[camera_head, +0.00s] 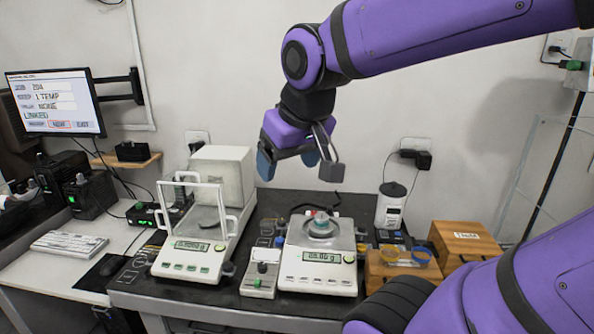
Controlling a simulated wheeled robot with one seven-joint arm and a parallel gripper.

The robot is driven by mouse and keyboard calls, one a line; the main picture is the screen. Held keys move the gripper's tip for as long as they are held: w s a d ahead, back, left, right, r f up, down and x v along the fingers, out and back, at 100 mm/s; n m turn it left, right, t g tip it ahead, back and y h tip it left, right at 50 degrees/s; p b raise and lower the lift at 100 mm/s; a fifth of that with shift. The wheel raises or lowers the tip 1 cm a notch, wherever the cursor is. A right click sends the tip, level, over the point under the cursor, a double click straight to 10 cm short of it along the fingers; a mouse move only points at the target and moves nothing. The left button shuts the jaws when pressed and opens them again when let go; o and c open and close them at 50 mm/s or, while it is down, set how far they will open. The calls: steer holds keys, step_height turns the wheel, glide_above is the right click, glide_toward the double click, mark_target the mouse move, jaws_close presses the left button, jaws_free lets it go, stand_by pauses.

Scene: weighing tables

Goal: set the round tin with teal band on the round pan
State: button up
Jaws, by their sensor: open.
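The small round tin with a teal band (320,222) sits on the round pan (321,236) of the white balance in the middle of the table. It looks upright, with a reddish spot on its top. My gripper (299,167) hangs above and slightly left of the tin, well clear of it. Its jaws are apart with nothing between them. The pan's edge shows around the tin's base. The balance's display (321,257) is lit, but its digits are too small to read surely.
Left of the balance stand a small control box (260,280) and another balance with a clear shield frame (190,258). To the right are a wooden block with blue and yellow cups (403,270), a wooden box (463,240) and a white canister (390,205).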

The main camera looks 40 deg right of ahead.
steer(key=shift+n+y, duration=0.4)
steer(key=shift+n, duration=0.3)
steer(key=s, duration=0.1)
steer(key=s+a, duration=0.1)
steer(key=s, duration=0.1)
steer(key=s+a, duration=0.1)
steer(key=shift+s+a+r, duration=0.15)
steer(key=shift+s+a, duration=0.1)
steer(key=shift+s, duration=0.1)
steer(key=shift+c, duration=0.4)
